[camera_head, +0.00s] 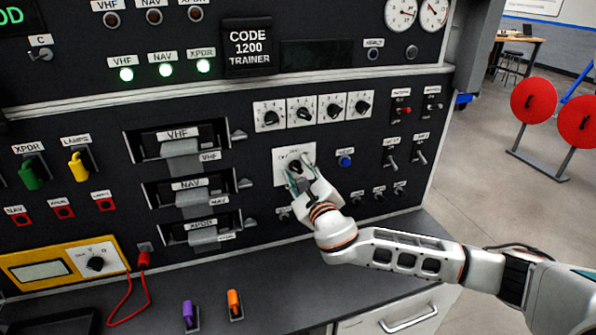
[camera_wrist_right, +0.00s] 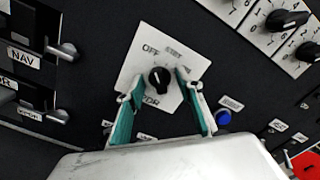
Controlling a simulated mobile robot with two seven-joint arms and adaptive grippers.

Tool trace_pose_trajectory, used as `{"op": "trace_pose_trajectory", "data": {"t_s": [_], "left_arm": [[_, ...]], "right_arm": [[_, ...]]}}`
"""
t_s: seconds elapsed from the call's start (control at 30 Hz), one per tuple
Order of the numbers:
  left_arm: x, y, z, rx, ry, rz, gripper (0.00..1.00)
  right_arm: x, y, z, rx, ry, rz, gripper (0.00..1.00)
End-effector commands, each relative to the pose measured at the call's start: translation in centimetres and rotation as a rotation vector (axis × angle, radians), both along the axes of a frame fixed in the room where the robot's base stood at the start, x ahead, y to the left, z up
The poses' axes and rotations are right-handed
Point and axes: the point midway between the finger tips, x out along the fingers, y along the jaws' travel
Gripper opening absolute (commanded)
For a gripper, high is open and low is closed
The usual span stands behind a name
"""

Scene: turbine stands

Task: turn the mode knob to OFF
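The mode knob (camera_head: 296,166) is a small black knob on a white plate (camera_head: 279,156) in the middle of the panel. In the right wrist view the knob (camera_wrist_right: 159,78) sits on its tilted plate (camera_wrist_right: 140,62), with OFF printed at its upper left. Its exact pointer direction is hard to tell. My right gripper (camera_head: 299,178) is at the plate from below. In the wrist view its green-padded fingers (camera_wrist_right: 160,84) are spread to either side of the knob, with visible gaps; nothing is gripped. My left gripper is out of view.
Several selector knobs (camera_head: 318,110) sit above the plate. A blue button (camera_head: 345,161) is close at its right. Drawer-like VHF, NAV and XPDR modules (camera_head: 187,184) stick out at its left. A desk ledge (camera_head: 280,268) lies below, with purple and orange items.

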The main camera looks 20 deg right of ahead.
Motion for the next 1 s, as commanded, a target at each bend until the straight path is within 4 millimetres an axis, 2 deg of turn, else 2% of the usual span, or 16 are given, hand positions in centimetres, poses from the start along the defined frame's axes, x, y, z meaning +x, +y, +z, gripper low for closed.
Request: {"op": "trace_pose_trajectory", "data": {"t_s": [0.17,0.8,1.0], "left_arm": [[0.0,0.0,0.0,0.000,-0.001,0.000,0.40],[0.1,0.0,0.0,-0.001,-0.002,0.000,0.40],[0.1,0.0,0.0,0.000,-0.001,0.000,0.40]], "right_arm": [[-0.1,0.0,0.0,0.001,0.000,0.000,0.36],[-4.5,-0.1,-0.1,0.001,0.001,0.000,0.36],[-5.0,-0.2,0.0,0.001,-0.001,-0.001,0.36]]}}
